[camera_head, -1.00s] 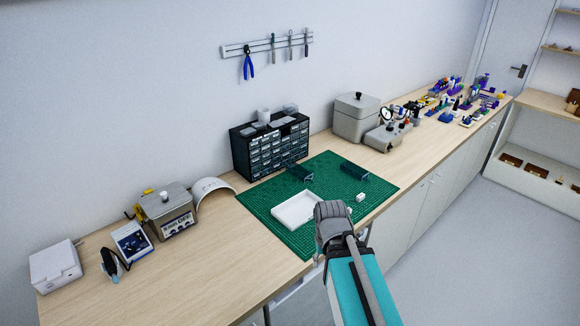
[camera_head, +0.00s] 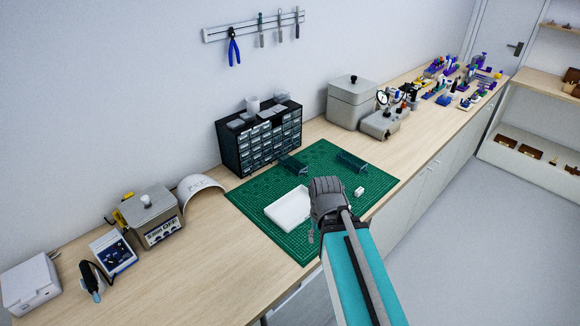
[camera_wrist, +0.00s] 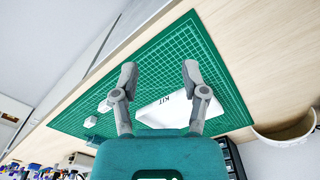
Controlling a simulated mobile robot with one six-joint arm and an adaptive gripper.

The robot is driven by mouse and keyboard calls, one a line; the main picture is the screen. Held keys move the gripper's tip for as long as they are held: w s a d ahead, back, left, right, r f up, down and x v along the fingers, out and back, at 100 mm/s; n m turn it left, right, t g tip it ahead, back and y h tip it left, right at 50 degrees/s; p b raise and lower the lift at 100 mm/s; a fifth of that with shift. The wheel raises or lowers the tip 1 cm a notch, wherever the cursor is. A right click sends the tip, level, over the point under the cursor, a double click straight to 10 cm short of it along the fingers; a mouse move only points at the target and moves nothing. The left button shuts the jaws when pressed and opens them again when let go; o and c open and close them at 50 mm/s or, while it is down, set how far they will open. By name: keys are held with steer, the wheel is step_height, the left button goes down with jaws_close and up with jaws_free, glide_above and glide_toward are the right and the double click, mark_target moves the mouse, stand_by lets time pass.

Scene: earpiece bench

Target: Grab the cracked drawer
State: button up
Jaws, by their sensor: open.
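Two small dark green drawers lie on the green cutting mat (camera_head: 318,238): one drawer (camera_head: 292,165) in front of the cabinet, the other drawer (camera_head: 351,161) farther right. No crack can be made out on either at this size. My gripper (camera_head: 327,188) is above the mat's front part, beside a white tray (camera_head: 288,208), apart from both drawers. In the wrist view my gripper (camera_wrist: 158,75) has its two fingers spread with nothing between them. The white tray, marked KIT (camera_wrist: 172,110), lies below, partly behind the right finger.
A black drawer cabinet (camera_head: 262,146) with small items on top stands behind the mat. A grey box (camera_head: 352,103) stands right, a steel bath (camera_head: 152,215) and blue station (camera_head: 112,253) left.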

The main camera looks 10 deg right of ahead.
steer(key=shift+o, duration=0.3)
